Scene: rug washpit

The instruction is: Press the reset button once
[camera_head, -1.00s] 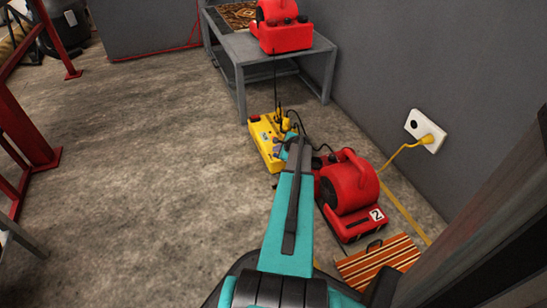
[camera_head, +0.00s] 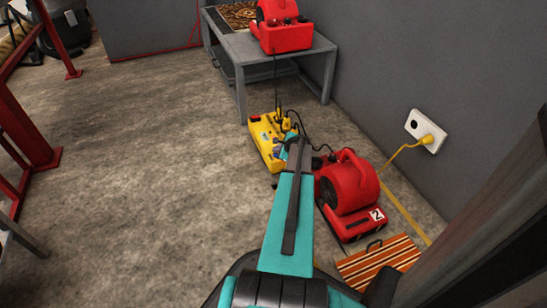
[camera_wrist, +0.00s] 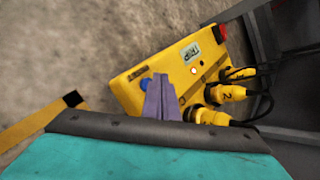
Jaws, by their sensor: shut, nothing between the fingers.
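A yellow power box (camera_head: 266,146) lies on the concrete floor; it also shows in the wrist view (camera_wrist: 128,92). On its top face are a blue button (camera_wrist: 146,84), a small label too small to read, a white light, a "TRIP" label (camera_wrist: 190,52) and a red button (camera_wrist: 220,33) at the far corner. My gripper (camera_wrist: 161,80) is shut and empty, its tips over the box right beside the blue button, partly covering it. I cannot tell whether they touch the box. In the head view my arm hides part of the box.
Yellow plugs (camera_wrist: 226,94) with black cables stand along the box's right side. A red blower (camera_head: 347,187) marked 2 is close to the right of my arm. Another red blower (camera_head: 281,36) sits on a grey table (camera_head: 232,50). A wall socket (camera_head: 425,130) feeds a yellow cable. Open floor lies left.

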